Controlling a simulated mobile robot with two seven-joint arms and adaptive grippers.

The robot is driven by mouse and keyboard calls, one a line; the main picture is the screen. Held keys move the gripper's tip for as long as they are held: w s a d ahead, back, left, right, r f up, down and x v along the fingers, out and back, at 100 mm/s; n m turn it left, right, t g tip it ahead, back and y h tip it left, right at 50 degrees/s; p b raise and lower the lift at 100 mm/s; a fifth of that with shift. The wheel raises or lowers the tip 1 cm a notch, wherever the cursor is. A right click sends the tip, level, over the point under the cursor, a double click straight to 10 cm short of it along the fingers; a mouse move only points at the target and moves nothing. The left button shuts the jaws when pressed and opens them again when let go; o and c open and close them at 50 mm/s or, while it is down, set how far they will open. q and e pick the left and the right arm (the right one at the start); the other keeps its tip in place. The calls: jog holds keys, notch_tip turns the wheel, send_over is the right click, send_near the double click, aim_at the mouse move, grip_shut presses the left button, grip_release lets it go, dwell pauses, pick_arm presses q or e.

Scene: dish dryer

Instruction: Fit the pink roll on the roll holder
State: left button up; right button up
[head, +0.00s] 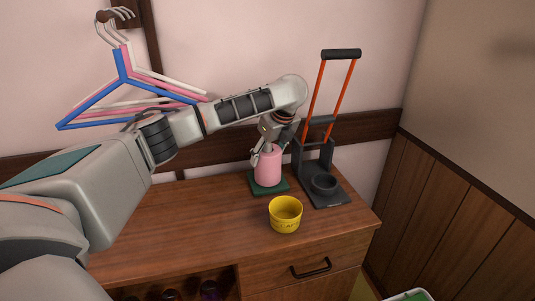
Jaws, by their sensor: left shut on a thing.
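The pink roll (268,167) stands upright over the dark green square base of the roll holder (254,189) on the wooden cabinet top. My left gripper (267,151) comes down from above and is shut on the upper part of the roll. The gripper hides the top of the roll, and no post of the holder shows. I cannot tell whether the roll touches the base or is around a post. My right gripper is not in view.
A yellow cup (285,216) stands just in front of the holder. Hangers (122,62) hang at the left. The cabinet top (190,220) is clear at left.

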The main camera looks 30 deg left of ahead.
pick_arm(q)
jog(key=shift+f, duration=0.1)
jog(key=o, duration=1.2)
jog(key=shift+o, duration=0.2)
jog(key=v, duration=1.2)
jog(key=shift+a, duration=0.1)
